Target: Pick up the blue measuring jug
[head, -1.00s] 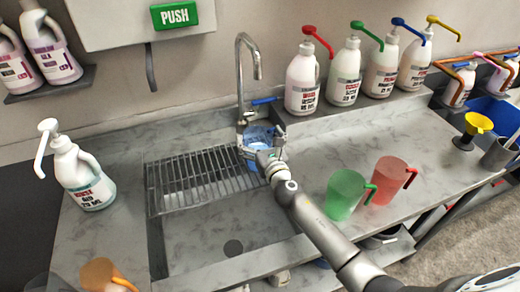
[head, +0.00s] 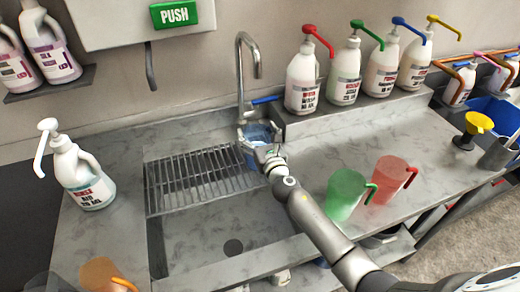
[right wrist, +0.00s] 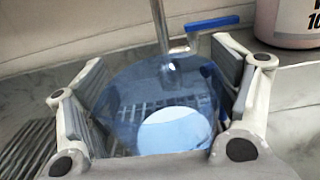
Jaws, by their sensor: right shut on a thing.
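The blue measuring jug (head: 257,134) is below the tap at the right end of the drain rack, in the head view. My right gripper (head: 261,146) is shut on it, and my arm reaches it from the front right. My left gripper is not in view.
The tap (head: 240,80) rises directly behind the jug. A green jug (head: 345,194) and a red jug (head: 388,180) stand right of my arm. Pump bottles (head: 302,78) line the back ledge. A white pump bottle (head: 82,175) stands left of the sink rack (head: 200,180).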

